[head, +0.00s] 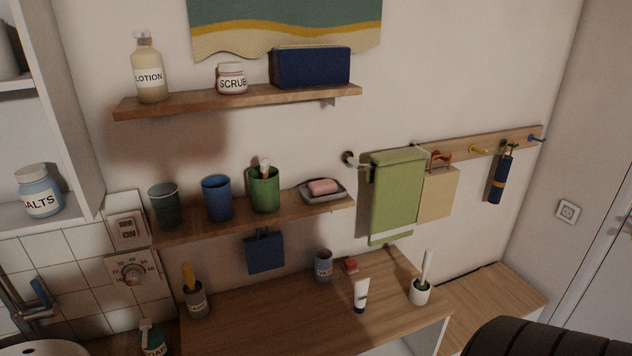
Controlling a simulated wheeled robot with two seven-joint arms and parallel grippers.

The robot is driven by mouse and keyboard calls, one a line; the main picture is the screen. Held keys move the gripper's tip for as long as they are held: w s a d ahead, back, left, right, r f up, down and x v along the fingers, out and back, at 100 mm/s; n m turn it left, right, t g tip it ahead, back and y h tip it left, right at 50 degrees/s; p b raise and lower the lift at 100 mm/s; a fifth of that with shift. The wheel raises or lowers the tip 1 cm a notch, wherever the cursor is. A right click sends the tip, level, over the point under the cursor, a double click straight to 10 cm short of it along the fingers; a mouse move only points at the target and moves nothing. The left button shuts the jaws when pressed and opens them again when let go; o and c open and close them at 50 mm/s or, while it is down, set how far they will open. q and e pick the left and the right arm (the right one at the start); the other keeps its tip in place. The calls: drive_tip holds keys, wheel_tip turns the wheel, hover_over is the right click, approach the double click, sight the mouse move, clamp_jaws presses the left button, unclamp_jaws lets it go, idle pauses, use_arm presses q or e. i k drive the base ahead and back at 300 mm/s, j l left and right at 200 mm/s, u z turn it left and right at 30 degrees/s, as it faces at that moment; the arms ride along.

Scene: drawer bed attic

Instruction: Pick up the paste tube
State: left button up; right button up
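The paste tube (361,292) is a white tube with a dark lower end. It stands roughly upright on the wooden counter (280,318), toward its right part. A small red item (351,266) lies just behind it. A white cup with a brush (420,291) stands to its right, and a grey labelled cup (323,266) stands behind it to the left. Nothing covers the tube in the head view. Neither of my grippers shows in this view.
A wooden shelf (240,222) with cups and a soap dish (323,192) hangs above the counter. A green towel (396,196) hangs from a rail behind. A labelled holder (196,300) stands at the counter's left. A dark ribbed shape (555,338) fills the lower right corner.

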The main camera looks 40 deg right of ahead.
sight(361, 286)
drive_tip(key=z, duration=1.6)
drive_tip(key=k+l+z, duration=0.2)
drive_tip(key=k+l, duration=0.45)
drive_tip(key=l, duration=0.15)
